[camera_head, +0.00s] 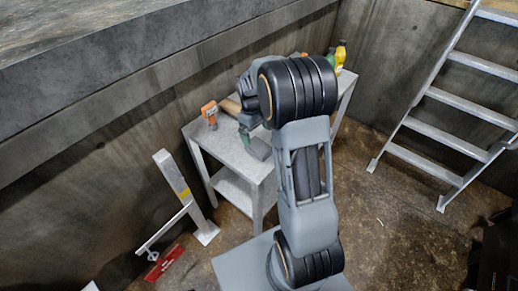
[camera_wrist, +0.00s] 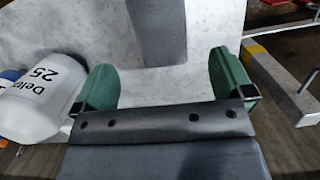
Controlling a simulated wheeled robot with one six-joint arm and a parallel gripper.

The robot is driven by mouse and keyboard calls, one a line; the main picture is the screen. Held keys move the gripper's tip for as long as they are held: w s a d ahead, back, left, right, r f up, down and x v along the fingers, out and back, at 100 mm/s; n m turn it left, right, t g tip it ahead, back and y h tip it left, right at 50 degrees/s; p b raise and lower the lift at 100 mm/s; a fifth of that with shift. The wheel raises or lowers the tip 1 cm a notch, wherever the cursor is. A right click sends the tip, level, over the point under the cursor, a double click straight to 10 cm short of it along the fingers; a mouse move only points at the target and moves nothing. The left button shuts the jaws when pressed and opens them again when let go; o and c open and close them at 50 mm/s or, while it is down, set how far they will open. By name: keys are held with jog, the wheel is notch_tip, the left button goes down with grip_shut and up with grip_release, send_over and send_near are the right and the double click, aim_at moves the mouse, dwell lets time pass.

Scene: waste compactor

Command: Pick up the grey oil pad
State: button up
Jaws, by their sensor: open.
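The grey oil pad (camera_wrist: 160,30) lies on the pale top of a small table, a dark flat strip running out of the top of the wrist view. In the head view it shows as a small grey patch (camera_head: 259,150) at the table's near edge. My gripper (camera_wrist: 162,86) is open and empty, its green fingertips spread wide apart. In the wrist view the pad's near end is just beyond the fingertips, in line with the gap between them. In the head view my arm hides much of the gripper and the table.
The table (camera_head: 224,147) also holds an orange tool (camera_head: 209,111) and a yellow bottle (camera_head: 341,54). A yellow-banded post (camera_head: 178,184) stands left of the table; a ladder (camera_head: 455,95) leans at right.

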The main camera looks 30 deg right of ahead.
aim_at(258, 146)
jog(key=shift+s+d+f, duration=0.1)
jog(key=shift+s+f, duration=0.1)
jog(key=shift+f, duration=1.05)
jog(key=shift+s+f, duration=0.15)
jog(key=shift+f, duration=1.05)
jog(key=shift+s+d+f, duration=0.1)
jog(key=shift+s+f, duration=0.1)
jog(key=shift+f, duration=1.05)
jog(key=shift+c, duration=0.5)
jog(key=c, duration=0.9)
